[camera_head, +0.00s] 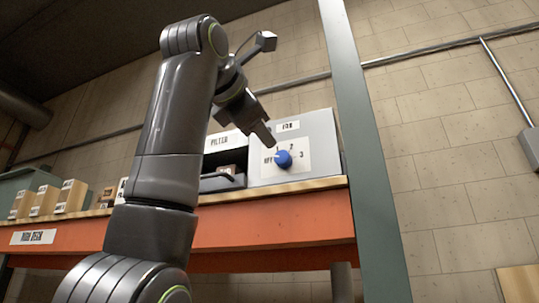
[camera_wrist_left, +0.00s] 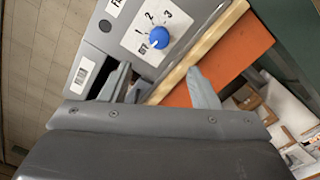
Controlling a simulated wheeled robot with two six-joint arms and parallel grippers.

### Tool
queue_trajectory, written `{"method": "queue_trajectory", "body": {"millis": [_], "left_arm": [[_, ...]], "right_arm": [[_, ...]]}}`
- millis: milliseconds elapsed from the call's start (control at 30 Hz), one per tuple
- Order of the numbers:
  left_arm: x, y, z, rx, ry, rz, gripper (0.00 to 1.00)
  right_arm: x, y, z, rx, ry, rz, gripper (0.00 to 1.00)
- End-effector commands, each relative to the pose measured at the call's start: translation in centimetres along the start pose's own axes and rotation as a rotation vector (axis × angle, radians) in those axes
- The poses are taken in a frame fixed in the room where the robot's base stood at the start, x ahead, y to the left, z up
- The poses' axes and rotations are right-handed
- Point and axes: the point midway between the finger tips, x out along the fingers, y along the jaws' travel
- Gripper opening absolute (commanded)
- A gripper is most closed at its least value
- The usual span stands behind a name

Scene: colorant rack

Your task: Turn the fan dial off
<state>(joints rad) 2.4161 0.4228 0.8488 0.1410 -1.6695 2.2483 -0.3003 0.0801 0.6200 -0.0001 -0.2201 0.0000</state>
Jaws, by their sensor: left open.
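The fan dial (camera_head: 284,159) is a round blue knob on the white plate of a grey box labelled FAN, marked OFF, 1, 2 and 3. It also shows in the left wrist view (camera_wrist_left: 158,38), beyond my fingertips. A pale mark on the knob appears to face the OFF side, but it is too small to be sure. My left gripper (camera_head: 264,132) is just above and left of the dial in the head view, apart from it. In the left wrist view its two fingers (camera_wrist_left: 162,86) are spread and empty. My right gripper is not seen.
The grey fan box (camera_head: 325,135) stands on an orange shelf (camera_head: 280,220) with a wooden edge. A FILTER compartment (camera_head: 222,165) is to its left, and several small wooden blocks (camera_head: 45,200) stand farther left. A grey-green upright post (camera_head: 365,150) rises to the right.

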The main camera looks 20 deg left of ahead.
Motion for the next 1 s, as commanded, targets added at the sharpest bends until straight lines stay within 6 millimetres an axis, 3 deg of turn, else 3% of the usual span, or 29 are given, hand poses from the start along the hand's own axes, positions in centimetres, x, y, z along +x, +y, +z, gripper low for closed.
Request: {"method": "queue_trajectory", "body": {"millis": [100, 300, 1000], "left_arm": [[-2.4, -0.2, -0.1, 0.0, -0.001, 0.002, 0.56], [-4.4, 0.0, -0.1, -0.001, 0.0, 0.001, 0.56], [-4.7, 0.0, 0.0, 0.0, 0.001, 0.0, 0.56]], "right_arm": [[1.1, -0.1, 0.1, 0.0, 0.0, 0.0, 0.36], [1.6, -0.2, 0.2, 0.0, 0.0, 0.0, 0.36], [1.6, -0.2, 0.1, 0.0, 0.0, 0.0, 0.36]]}}
